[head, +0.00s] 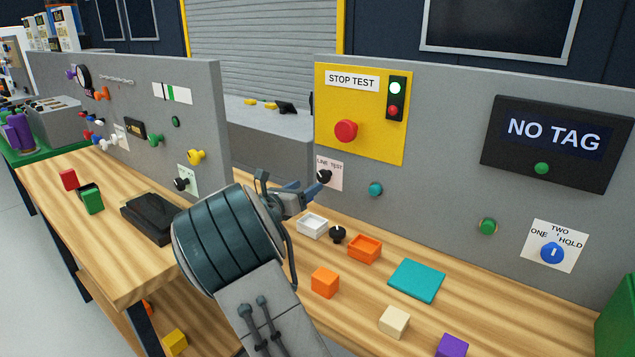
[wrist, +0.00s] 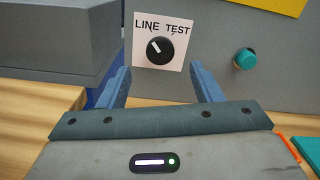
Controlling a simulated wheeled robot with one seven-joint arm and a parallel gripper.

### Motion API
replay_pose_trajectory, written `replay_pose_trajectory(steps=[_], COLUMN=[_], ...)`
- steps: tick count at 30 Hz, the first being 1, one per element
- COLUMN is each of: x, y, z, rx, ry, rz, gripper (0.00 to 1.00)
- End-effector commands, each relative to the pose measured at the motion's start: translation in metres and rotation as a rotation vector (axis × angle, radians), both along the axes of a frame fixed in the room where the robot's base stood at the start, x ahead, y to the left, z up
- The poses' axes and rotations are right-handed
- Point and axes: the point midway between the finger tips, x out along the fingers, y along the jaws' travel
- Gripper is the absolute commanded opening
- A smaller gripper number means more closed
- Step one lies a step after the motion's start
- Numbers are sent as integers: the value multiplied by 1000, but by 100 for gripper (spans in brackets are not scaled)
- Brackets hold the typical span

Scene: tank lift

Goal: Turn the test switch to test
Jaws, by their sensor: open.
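The test switch (wrist: 160,49) is a black round knob with a white pointer mark on a white plate labelled LINE and TEST. In the wrist view its pointer leans up and left, toward LINE. In the head view the knob (head: 324,177) sits low on the grey panel, under the yellow STOP TEST plate, and is partly covered by my gripper. My gripper (wrist: 164,82) is open, with its two blue fingers apart to the left and right below the knob. Nothing is between the fingers, and they look short of the knob.
A teal button (wrist: 246,59) sticks out of the panel right of the switch. On the bench below are a white tray (head: 311,226), an orange tray (head: 364,249), a black knob-like piece (head: 338,235) and an orange cube (head: 325,282). A red stop button (head: 346,130) sits above.

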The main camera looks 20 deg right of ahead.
Motion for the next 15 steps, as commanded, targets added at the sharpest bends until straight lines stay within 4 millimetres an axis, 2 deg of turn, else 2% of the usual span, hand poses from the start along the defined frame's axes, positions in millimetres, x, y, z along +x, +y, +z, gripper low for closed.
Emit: replay_pose_trajectory(steps=[1,6,15], x=[6,23,36], y=[-11,-36,-54], z=[-1,-1,0], rx=[-1,0,3], ry=[0,0,0], rz=[-4,-2,1], gripper=[59,59,59])
